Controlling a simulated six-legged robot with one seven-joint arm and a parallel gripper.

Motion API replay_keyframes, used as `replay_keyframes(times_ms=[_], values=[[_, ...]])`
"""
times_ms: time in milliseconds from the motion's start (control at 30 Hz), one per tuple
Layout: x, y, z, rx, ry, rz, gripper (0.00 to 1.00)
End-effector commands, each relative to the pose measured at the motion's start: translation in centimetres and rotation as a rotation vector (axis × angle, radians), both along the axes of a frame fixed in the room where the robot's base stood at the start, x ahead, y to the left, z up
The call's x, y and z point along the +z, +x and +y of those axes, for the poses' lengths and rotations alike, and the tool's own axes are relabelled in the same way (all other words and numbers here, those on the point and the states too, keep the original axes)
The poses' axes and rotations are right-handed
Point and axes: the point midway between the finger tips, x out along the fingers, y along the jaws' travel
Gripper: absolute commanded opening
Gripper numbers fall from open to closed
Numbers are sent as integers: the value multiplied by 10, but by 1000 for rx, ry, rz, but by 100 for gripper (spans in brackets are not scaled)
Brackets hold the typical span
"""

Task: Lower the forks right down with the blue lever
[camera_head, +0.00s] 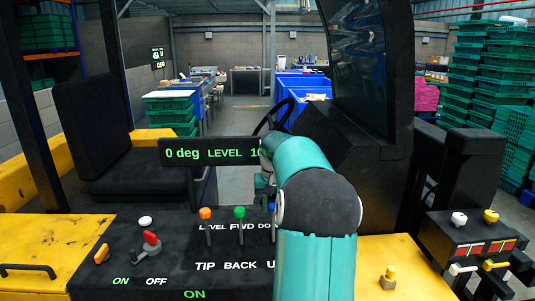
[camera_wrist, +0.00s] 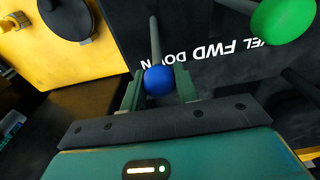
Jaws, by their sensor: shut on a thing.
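The blue lever's round knob (camera_wrist: 159,80) sits between the two green fingers of my gripper (camera_wrist: 160,90) in the wrist view, and the fingers are shut on it. Its grey stem (camera_wrist: 155,38) runs up the picture to the black panel by the "DOWN" lettering. In the head view my teal arm hides most of the blue lever and the gripper. The display (camera_head: 212,153) reads "0 deg LEVEL" and a number partly covered by my arm. The forks are not clearly in view.
A green lever (camera_head: 239,213) and an orange lever (camera_head: 205,214) stand just left of my arm. The green knob (camera_wrist: 284,18) is close in the wrist view. A red-knobbed switch (camera_head: 150,240) is further left. Green crates (camera_head: 484,80) are stacked at right.

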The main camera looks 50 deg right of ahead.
Motion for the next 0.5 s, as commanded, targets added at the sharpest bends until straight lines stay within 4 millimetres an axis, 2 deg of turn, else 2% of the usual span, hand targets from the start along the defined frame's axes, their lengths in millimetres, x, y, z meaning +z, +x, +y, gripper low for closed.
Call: replay_keyframes(times_ms=[333,500], values=[[2,0,0,0,-5,-4,20],[5,-10,12,0,-5,-2,20]])
